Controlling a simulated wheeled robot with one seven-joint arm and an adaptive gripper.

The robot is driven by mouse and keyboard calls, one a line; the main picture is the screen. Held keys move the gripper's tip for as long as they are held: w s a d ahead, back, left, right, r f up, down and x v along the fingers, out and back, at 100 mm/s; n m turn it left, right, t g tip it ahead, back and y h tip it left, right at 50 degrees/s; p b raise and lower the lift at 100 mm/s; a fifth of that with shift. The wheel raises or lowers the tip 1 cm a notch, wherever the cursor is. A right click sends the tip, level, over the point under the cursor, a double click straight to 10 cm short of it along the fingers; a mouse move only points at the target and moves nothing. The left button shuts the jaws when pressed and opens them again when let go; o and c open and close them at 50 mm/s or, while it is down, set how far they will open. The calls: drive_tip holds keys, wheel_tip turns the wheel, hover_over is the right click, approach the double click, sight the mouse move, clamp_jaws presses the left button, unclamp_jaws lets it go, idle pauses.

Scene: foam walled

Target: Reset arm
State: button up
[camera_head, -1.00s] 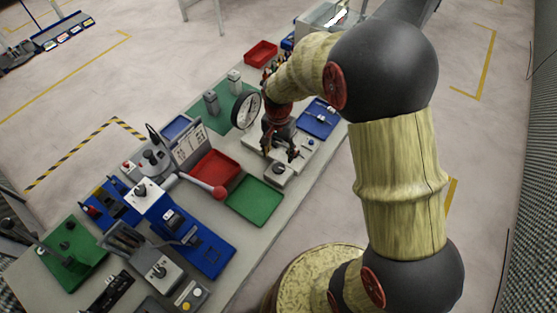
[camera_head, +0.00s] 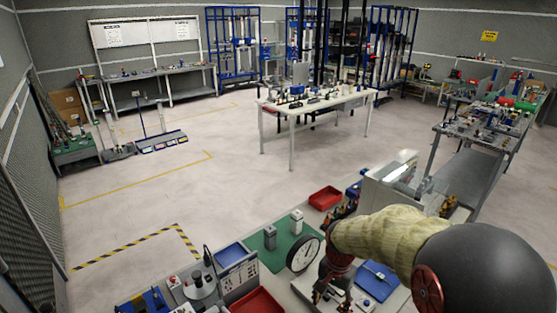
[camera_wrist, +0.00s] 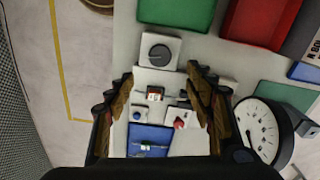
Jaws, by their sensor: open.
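My gripper (camera_head: 334,288) hangs over the near workbench, in front of a round dial gauge (camera_head: 304,253) in the head view. In the wrist view my gripper (camera_wrist: 160,82) points down with its fingers spread wide and nothing between them. Below the fingers is a pale panel with a grey knob block (camera_wrist: 159,52), a small red-marked part (camera_wrist: 155,94), a red button block (camera_wrist: 181,119) and a blue tray (camera_wrist: 150,139). The blue tray also shows right of the gripper in the head view (camera_head: 377,283). My arm covers the lower right of the head view.
The dial gauge (camera_wrist: 256,130) stands close right of the fingers in the wrist view. A red bin (camera_head: 325,198) and grey blocks (camera_head: 296,222) on a green mat (camera_head: 268,248) stand behind. Open floor (camera_head: 150,195) lies beyond the bench, before a white table (camera_head: 318,103).

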drive_tip(key=s+r+n+t+b, duration=0.2)
drive_tip(key=s+r+n+b, duration=0.2)
drive_tip(key=s+r, duration=0.3)
drive_tip(key=s+r+n+t+b, duration=0.3)
drive_tip(key=s+r, duration=0.4)
drive_tip(key=s, duration=0.6)
drive_tip(key=shift+s+r+n+t+b, duration=0.3)
drive_tip(key=shift+s+r+n+b, duration=0.15)
drive_tip(key=shift+n, duration=0.25)
drive_tip(key=shift+w, duration=0.1)
